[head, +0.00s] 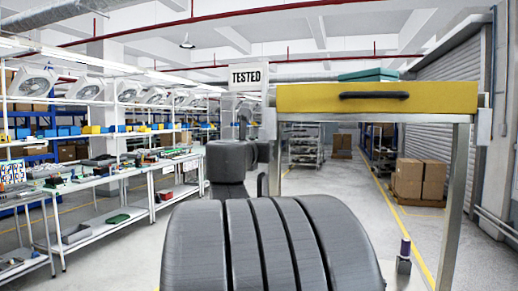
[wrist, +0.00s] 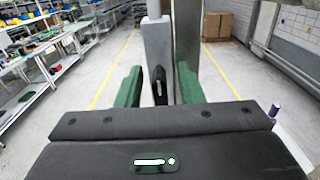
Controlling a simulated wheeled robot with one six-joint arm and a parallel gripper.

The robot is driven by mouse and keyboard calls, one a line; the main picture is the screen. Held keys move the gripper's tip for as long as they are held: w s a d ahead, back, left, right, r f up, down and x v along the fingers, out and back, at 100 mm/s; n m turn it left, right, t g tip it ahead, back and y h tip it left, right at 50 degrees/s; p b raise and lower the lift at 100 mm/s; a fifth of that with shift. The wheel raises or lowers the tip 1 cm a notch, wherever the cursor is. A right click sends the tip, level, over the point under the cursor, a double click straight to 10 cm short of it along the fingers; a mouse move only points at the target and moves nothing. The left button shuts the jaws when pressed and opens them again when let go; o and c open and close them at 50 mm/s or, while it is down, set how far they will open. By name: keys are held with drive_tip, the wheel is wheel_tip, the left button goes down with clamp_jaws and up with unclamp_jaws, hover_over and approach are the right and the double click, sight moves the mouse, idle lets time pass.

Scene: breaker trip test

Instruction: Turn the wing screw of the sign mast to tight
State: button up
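The white TESTED sign (head: 246,77) stands at the top of its mast, which is largely hidden behind my arm in the head view. In the wrist view the grey mast (wrist: 157,42) rises upright ahead. The dark wing screw (wrist: 160,86) is on the mast, its long side near upright, with a small pale mark. My gripper (wrist: 159,79) is open, its two green fingers standing left and right of the wing screw. Gaps show on both sides, so neither finger appears to touch it. How deep the screw lies between the fingers is unclear.
A yellow drawer (head: 378,98) with a dark handle sits in a metal frame close to the mast's right. A purple-topped item (head: 404,250) stands low at right. Workbenches (head: 110,178) line the left. Cardboard boxes (head: 420,178) stand at right. The aisle floor is clear.

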clamp_jaws()
